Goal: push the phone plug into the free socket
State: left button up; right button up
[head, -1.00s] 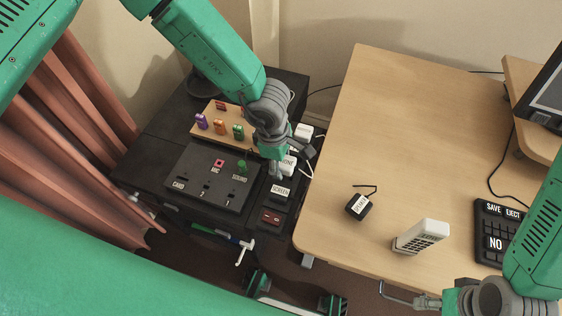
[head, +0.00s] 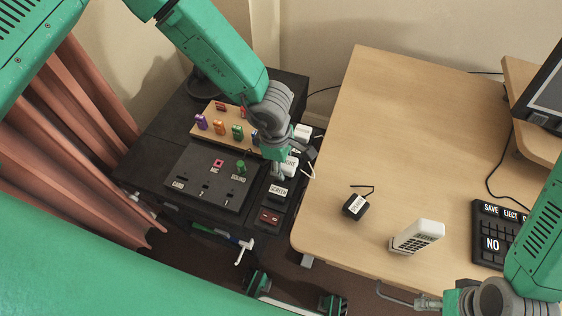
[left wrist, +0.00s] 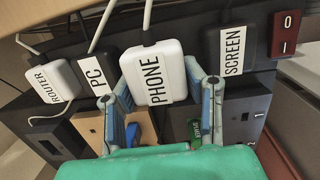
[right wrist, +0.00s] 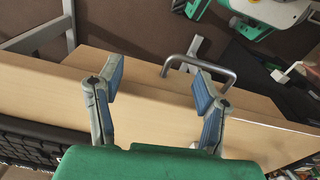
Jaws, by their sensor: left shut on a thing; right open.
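The phone plug (left wrist: 155,72) is a white block labelled PHONE, with a cable running up from its far end. My left gripper (left wrist: 157,80) is shut on it, one finger on each side. In the head view the phone plug (head: 291,166) is partly hidden by my left gripper. It is over the dark socket strip (head: 262,205), between the PC plug (left wrist: 94,72) and the black SCREEN plug (left wrist: 232,50). The socket under it is hidden, and I cannot tell whether it is seated. My right gripper (right wrist: 157,80) is open and empty by the desk's edge.
The white ROUTER plug (left wrist: 52,80) is at the strip's far end; a red switch (left wrist: 285,33) is at the other. A dark panel (head: 208,178) and a wooden board with coloured pegs (head: 222,128) lie beside the strip. The desk (head: 390,130) is to the right.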

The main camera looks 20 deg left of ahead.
pick_arm(q)
jog(key=shift+d, duration=0.3)
jog(key=shift+a, duration=0.65)
jog(key=shift+p, duration=0.3)
pick_arm(e)
jog(key=shift+r, duration=0.3)
pick_arm(q)
jog(key=shift+d, duration=0.25)
pick_arm(e)
jog(key=shift+d, duration=0.25)
pick_arm(q)
jog(key=shift+a, duration=0.2)
pick_arm(e)
jog(key=shift+a, duration=0.25)
pick_arm(q)
jog(key=shift+d, duration=0.15)
pick_arm(e)
jog(key=shift+r, duration=0.2)
pick_arm(q)
jog(key=shift+d+p, duration=0.25)
jog(key=shift+p, duration=0.1)
pick_arm(e)
jog(key=shift+d+r, duration=0.1)
jog(key=shift+d, duration=0.05)
